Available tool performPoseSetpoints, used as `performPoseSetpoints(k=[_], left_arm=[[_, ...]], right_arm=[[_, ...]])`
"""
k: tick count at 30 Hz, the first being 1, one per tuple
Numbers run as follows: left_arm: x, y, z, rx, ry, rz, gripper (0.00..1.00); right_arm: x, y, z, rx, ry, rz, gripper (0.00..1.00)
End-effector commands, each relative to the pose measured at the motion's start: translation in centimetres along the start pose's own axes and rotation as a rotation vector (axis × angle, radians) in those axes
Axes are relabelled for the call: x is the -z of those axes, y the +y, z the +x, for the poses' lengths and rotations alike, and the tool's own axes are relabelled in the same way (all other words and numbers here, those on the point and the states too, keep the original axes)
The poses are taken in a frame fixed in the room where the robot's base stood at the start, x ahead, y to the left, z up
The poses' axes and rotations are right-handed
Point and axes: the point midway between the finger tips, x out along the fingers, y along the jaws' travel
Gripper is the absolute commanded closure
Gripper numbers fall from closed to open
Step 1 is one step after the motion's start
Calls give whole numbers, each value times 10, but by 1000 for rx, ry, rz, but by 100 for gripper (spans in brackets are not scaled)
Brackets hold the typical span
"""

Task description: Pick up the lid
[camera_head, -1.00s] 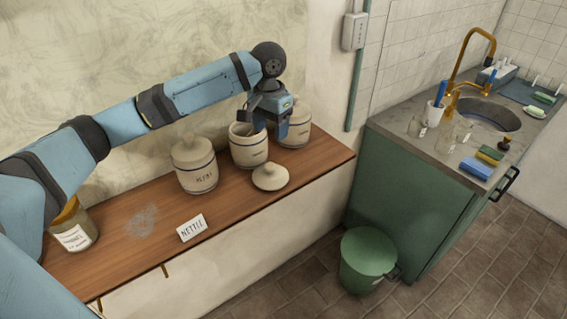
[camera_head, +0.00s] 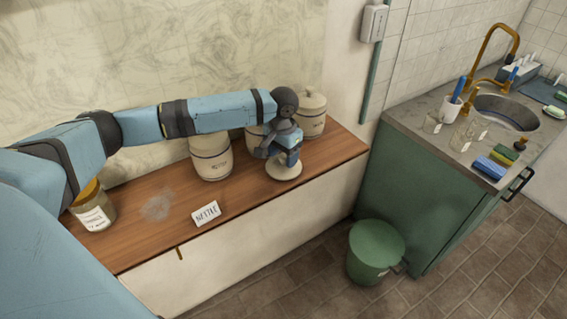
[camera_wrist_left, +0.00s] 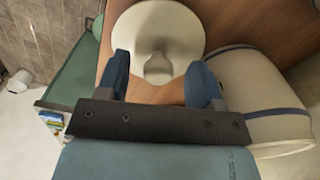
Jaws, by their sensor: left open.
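The cream lid (camera_head: 284,172) lies on the wooden shelf near its front edge, partly hidden under my left gripper in the head view. In the left wrist view the lid (camera_wrist_left: 158,28) has its knob in line with the gap between the fingers. My left gripper (camera_head: 285,158) is open just over the lid; its blue fingers (camera_wrist_left: 160,75) stand either side of the knob's line, and contact cannot be told. An open jar (camera_head: 253,139) stands behind the gripper, mostly hidden by the arm; it also shows right of the fingers in the wrist view (camera_wrist_left: 262,98). My right gripper is out of view.
Two lidded jars, one (camera_head: 211,158) left and one (camera_head: 312,116) right, flank the gripper. A NETTLE card (camera_head: 206,213) and a labelled glass jar (camera_head: 93,207) stand further left. The shelf's front edge (camera_head: 237,207) is close. A green bin (camera_head: 374,252) stands below.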

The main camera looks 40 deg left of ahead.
Motion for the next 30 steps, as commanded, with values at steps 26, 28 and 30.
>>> performPoseSetpoints(k=[26,28,30], left_arm=[[0,1,13,-1,0,1,95],[0,1,11,-1,1,1,95],[0,1,7,-1,2,0,95]], right_arm=[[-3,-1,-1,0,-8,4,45],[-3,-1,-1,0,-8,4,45],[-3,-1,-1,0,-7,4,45]])
